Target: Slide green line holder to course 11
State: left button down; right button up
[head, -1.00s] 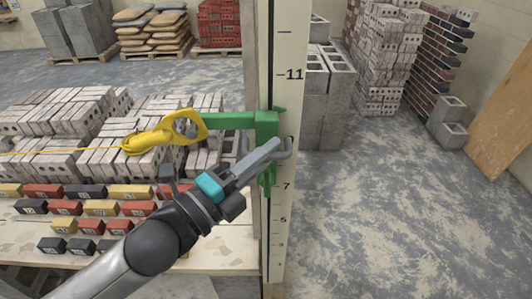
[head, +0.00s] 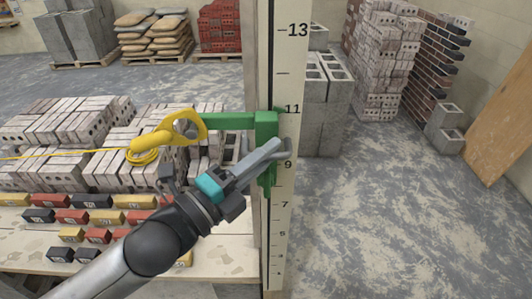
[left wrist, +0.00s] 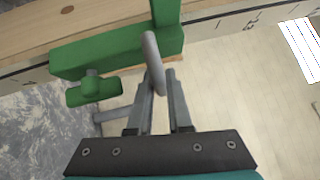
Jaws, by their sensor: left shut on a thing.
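The green line holder (head: 266,128) sits around the upright numbered pole (head: 275,235). Its small pointed tab at the top right is about level with the 11 mark (head: 291,109). Its green arm reaches left, with a yellow line reel (head: 183,126) at the end and a yellow line running off left. My left gripper (head: 277,148) is at the lower part of the holder, shut on it. My right gripper is not in view.
Grey hollow blocks (head: 325,110) stand behind the pole.

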pick_arm(q)
jog(key=c, duration=0.8)
grip_release()
jog(key=shift+c, duration=0.2)
jog(key=shift+s+a+f, duration=0.15)
jog(key=shift+s+a, duration=0.05)
jog(key=shift+a, duration=0.05)
jog(key=b+v, duration=0.2)
jog(key=v, duration=1.2)
jog(key=shift+s+a+r, duration=0.2)
jog(key=shift+a, duration=0.05)
